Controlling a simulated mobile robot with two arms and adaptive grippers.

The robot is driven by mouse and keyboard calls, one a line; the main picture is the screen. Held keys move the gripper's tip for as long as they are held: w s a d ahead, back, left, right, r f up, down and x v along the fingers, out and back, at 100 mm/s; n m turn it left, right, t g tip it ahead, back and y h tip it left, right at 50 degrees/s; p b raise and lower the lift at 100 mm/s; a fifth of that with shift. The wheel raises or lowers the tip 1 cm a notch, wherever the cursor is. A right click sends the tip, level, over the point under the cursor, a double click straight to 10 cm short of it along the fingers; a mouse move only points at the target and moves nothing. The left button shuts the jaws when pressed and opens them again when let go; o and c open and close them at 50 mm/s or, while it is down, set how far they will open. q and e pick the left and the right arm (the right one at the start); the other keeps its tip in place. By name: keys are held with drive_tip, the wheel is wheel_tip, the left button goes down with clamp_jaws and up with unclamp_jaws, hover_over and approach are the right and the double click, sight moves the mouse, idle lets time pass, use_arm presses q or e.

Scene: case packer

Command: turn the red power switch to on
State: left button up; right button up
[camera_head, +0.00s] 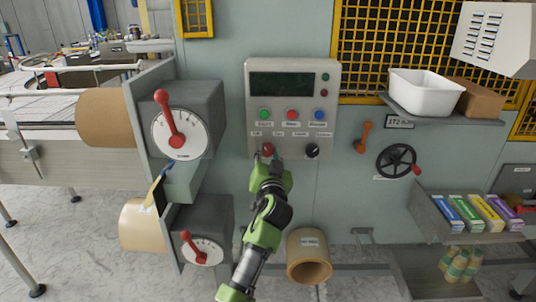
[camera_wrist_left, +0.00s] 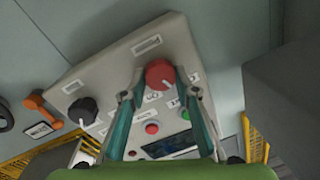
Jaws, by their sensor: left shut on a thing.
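The red power switch (camera_head: 267,148) is a round red knob at the lower left of the grey control panel (camera_head: 323,120). It also shows large in the left wrist view (camera_wrist_left: 159,72), where the panel appears turned upside down. My left gripper (camera_head: 266,157) is at the knob, its arm rising from below. In the left wrist view its two green fingers (camera_wrist_left: 160,82) stand on either side of the red knob and are shut on it. The fingers cover part of the knob's lower side in the head view. My right gripper is not in view.
A black knob (camera_head: 312,151) sits right of the red one. Green, red and blue buttons (camera_head: 291,115) lie above it, under a dark display (camera_head: 282,84). Grey dial boxes with red levers (camera_head: 168,118) stand at left. A black handwheel (camera_head: 397,160) and orange handle (camera_head: 362,138) are at right.

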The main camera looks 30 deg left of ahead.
use_arm(q)
drive_tip(key=m, duration=0.6)
drive_tip(key=shift+m+t+p, duration=0.3)
drive_tip(key=shift+m+p, duration=0.05)
drive_tip(key=shift+m, duration=0.05)
drive_tip(key=m+p, duration=0.2)
drive_tip(key=m, duration=0.4)
drive_tip(key=shift+a+r+t, duration=0.1)
drive_tip(key=shift+t, duration=0.2)
drive_tip(key=shift+m+h, duration=0.3)
drive_tip(key=shift+m, duration=0.1)
drive_tip(key=o, duration=1)
drive_tip(key=shift+o, duration=0.5)
drive_tip(key=shift+w+a+f, duration=0.1)
drive_tip(key=shift+f, duration=0.15)
drive_tip(key=shift+s+d+f, duration=0.15)
drive_tip(key=shift+s+d, duration=0.25)
drive_tip(key=shift+s, duration=0.05)
drive_tip(key=v, duration=1)
drive_tip(key=shift+s+d, duration=0.15)
drive_tip(key=shift+s, duration=0.25)
